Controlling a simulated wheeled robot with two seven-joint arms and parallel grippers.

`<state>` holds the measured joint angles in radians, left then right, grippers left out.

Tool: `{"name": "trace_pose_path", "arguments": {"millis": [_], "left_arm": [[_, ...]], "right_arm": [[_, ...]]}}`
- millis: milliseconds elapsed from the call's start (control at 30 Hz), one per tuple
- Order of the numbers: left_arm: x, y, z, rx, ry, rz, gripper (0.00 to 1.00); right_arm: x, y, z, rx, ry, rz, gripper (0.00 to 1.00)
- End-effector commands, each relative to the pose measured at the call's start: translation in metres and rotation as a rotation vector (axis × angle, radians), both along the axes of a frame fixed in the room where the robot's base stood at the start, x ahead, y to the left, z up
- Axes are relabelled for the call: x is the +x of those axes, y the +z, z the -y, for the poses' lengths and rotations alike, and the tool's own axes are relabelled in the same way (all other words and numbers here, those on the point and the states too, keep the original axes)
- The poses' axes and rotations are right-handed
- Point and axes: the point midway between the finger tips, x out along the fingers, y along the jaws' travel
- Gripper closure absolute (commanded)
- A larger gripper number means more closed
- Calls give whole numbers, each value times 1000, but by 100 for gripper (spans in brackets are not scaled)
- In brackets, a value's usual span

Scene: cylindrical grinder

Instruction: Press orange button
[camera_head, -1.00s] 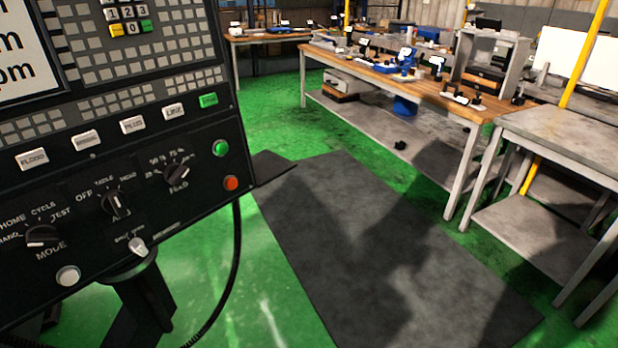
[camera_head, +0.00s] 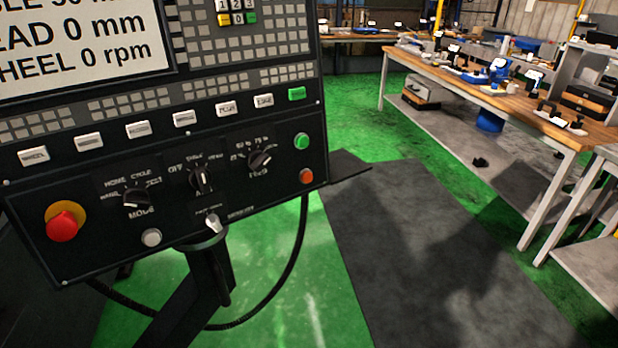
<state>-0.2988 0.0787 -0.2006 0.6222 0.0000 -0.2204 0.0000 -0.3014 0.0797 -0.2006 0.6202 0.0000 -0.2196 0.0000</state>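The orange button (camera_head: 306,176) is a small round button at the lower right corner of the black control panel (camera_head: 90,262). It sits directly below a green round button (camera_head: 301,141). A larger red mushroom button (camera_head: 63,224) on a yellow ring is at the panel's lower left. Neither of my grippers shows in the head view, and nothing covers the orange button.
Rotary knobs (camera_head: 260,158) and a white round button (camera_head: 151,237) share the panel face. A black cable (camera_head: 298,245) hangs below it. A dark floor mat (camera_head: 420,240) lies to the right. A wooden workbench (camera_head: 450,75) with tools stands beyond.

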Motion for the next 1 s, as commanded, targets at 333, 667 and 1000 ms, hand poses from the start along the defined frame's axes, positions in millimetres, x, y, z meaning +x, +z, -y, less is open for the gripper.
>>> {"name": "trace_pose_path", "arguments": {"millis": [333, 667, 1000], "left_arm": [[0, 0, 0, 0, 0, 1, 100], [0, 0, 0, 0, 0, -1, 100], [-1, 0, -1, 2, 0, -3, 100]], "right_arm": [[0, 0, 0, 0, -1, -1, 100], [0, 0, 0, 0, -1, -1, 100], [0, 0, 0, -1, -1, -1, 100]]}}
